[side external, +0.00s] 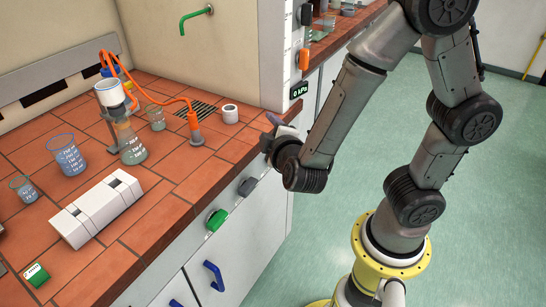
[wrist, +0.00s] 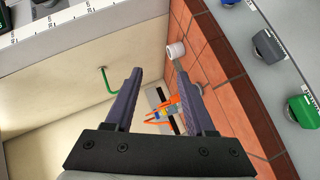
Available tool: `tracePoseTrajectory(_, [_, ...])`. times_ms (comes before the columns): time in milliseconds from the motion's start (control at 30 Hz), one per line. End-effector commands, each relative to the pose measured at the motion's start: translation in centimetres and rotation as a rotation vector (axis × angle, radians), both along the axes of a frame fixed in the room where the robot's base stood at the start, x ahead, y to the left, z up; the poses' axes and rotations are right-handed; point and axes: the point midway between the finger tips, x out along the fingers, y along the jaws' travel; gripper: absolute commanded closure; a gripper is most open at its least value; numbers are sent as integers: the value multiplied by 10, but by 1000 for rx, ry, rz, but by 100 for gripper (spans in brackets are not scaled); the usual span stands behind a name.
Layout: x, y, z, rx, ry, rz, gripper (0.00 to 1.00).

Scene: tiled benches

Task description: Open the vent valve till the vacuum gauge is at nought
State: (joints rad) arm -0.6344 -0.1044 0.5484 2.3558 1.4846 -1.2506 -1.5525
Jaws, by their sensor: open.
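The small display (side external: 299,91) on the post at the bench end reads 0 kPa. On the bench front are a grey knob (side external: 247,187) and a green knob (side external: 216,220); the wrist view shows the grey knob (wrist: 268,46) and the green knob (wrist: 305,110) at right. I cannot tell which control is the vent valve. The filter flask (side external: 132,148) stands upright under a white funnel, with orange tubing beside it. My gripper (side external: 272,126) is open and empty above the bench's front edge, apart from both knobs. Its fingers (wrist: 158,75) point over the bench.
A white cup (side external: 230,113) stands near the gripper, with an orange-topped stand (side external: 195,128) beside it. Beakers (side external: 66,154) and a white box (side external: 96,208) occupy the left bench. A green tap (side external: 197,19) projects from the wall. The floor (side external: 480,180) at right is clear.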

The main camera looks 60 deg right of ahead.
Motion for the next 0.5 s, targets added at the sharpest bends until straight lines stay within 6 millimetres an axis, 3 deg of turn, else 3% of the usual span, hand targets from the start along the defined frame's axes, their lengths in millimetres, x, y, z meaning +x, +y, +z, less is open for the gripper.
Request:
tracePoseTrajectory(367, [39,0,-21,508,-219,-124,45])
tracePoseTrajectory(500, [62,-3,-28,812,-345,-231,45])
